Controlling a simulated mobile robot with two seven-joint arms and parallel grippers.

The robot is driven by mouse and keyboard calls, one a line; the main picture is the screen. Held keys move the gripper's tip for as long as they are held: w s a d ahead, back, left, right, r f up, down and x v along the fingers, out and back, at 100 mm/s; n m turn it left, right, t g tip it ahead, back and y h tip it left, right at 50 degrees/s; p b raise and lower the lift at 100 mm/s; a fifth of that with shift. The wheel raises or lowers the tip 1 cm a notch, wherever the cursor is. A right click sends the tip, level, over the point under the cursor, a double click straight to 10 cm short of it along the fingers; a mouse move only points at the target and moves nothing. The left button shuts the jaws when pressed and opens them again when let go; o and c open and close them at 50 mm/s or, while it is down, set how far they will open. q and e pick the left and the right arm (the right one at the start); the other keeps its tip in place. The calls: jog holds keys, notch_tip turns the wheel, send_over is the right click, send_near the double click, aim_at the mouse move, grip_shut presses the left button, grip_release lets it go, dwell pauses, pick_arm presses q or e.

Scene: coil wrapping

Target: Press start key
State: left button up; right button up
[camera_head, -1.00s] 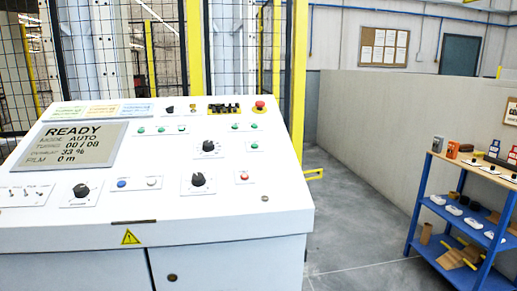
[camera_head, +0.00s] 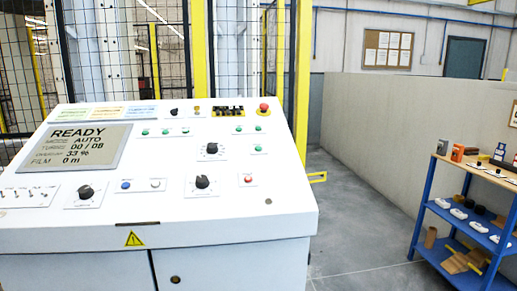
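A white control console (camera_head: 228,228) stands in front of me with a sloped top. Its display (camera_head: 83,148) reads READY, MODE AUTO, 00 / 08 turns, 33 % and FILM 0 m. Several green buttons (camera_head: 258,149) sit on the panel. A blue button (camera_head: 125,185) and a white button (camera_head: 155,184) sit low in the middle, and a red button (camera_head: 248,180) is to their right. A red mushroom button (camera_head: 263,107) is at the top right corner. The button labels are too small to read. Neither of my grippers is in view.
Black dials (camera_head: 202,182) rise from the panel. Yellow posts (camera_head: 303,75) and mesh fencing (camera_head: 105,60) stand behind the console. A blue shelf cart (camera_head: 425,207) with small items is at the right. Grey floor (camera_head: 355,220) between console and cart is clear.

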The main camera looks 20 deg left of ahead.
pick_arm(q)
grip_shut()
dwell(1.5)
